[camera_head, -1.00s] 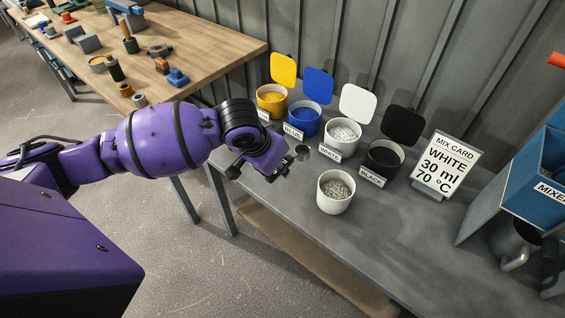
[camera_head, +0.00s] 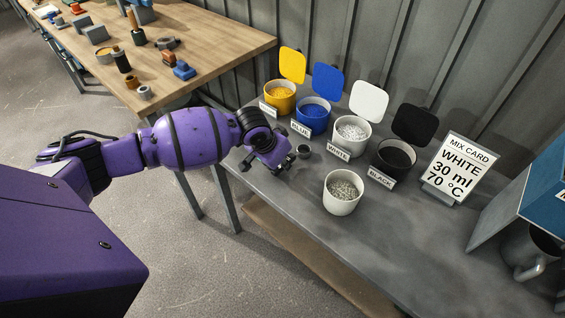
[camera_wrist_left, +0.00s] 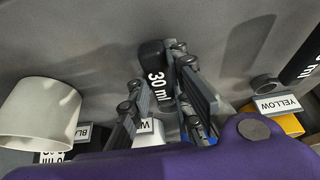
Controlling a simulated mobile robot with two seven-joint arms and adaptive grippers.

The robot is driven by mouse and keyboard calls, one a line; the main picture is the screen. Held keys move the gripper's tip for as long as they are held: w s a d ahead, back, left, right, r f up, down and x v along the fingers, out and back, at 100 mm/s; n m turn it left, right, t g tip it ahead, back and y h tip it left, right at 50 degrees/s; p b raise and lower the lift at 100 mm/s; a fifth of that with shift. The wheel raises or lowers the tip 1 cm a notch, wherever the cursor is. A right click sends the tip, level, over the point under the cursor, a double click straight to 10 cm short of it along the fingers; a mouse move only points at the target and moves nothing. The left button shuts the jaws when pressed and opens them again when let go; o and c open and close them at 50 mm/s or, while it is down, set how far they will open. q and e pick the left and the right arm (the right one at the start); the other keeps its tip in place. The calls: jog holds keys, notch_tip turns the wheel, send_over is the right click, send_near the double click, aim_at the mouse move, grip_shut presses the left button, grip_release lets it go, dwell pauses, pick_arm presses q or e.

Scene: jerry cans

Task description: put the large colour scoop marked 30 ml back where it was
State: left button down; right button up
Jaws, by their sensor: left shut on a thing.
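The scoop marked 30 ml shows in the left wrist view with its dark handle (camera_wrist_left: 154,84) between my left gripper's two fingers (camera_wrist_left: 160,108). The white "30 ml" print is readable, and the fingers are shut on the handle. In the head view my left gripper (camera_head: 266,164) is low at the bench, left of the small dark round bowl (camera_head: 303,151), which looks like the held scoop's. The bowl is in front of the white and blue tubs. Whether the scoop touches the bench I cannot tell. My right gripper is out of view.
Tubs of yellow (camera_head: 280,101), blue (camera_head: 313,120), white (camera_head: 349,145) and black (camera_head: 391,165) stand in a row, lids behind. A pale cup (camera_head: 340,203) stands in front, the mix card (camera_head: 456,170) at right. Another scoop (camera_wrist_left: 267,86) lies by the yellow label.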

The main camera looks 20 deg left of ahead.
pick_arm(q)
jog(key=shift+r, duration=0.1)
jog(key=c, duration=1.6)
grip_release()
jog(key=shift+r, duration=0.15)
jog(key=p+v, duration=0.1)
jog(key=v, duration=1)
jog(key=shift+s+r, duration=0.25)
jog(key=shift+r, duration=0.05)
